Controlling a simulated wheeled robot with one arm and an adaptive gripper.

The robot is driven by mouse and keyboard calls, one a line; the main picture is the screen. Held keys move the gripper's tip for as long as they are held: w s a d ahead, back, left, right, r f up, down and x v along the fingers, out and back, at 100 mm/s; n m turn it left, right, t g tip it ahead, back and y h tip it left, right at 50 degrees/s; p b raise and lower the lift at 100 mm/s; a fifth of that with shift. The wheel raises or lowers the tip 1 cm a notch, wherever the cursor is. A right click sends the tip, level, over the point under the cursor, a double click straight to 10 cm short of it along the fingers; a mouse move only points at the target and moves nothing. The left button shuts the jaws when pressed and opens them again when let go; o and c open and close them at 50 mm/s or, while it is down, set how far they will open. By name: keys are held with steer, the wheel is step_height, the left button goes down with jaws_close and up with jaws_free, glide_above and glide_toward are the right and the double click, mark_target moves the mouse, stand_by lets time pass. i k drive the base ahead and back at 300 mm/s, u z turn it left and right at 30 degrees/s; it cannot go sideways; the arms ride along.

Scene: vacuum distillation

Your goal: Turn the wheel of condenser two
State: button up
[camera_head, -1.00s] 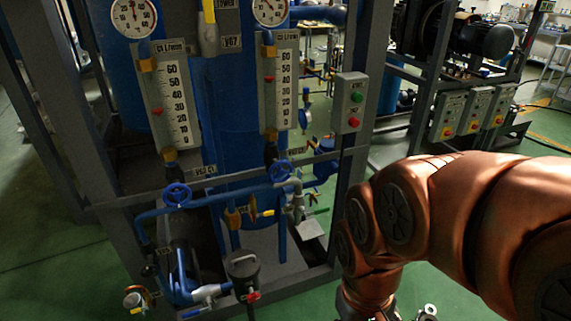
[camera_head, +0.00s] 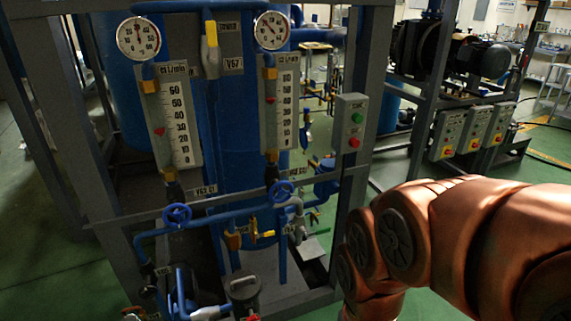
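Two blue handwheels sit on the lower pipes of the grey-framed rig. The left wheel (camera_head: 177,215) is below the left flow meter (camera_head: 174,122). The right wheel (camera_head: 281,192) is below the right flow meter (camera_head: 281,105). I cannot read which wheel belongs to condenser two. My copper-coloured arm fills the lower right of the view, to the right of both wheels and apart from them. My gripper is out of the picture, below the bottom edge.
A grey button box (camera_head: 350,133) with green and red buttons stands on the rig's right post. Two round gauges (camera_head: 138,38) sit above the meters. A yellow-handled valve (camera_head: 211,40) is between them. Motor equipment (camera_head: 455,50) stands behind right. Green floor shows at lower left.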

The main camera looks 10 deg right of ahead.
mark_target(281, 191)
steer(key=u, duration=3.2)
steer(key=i, duration=0.5)
steer(key=z, duration=2.8)
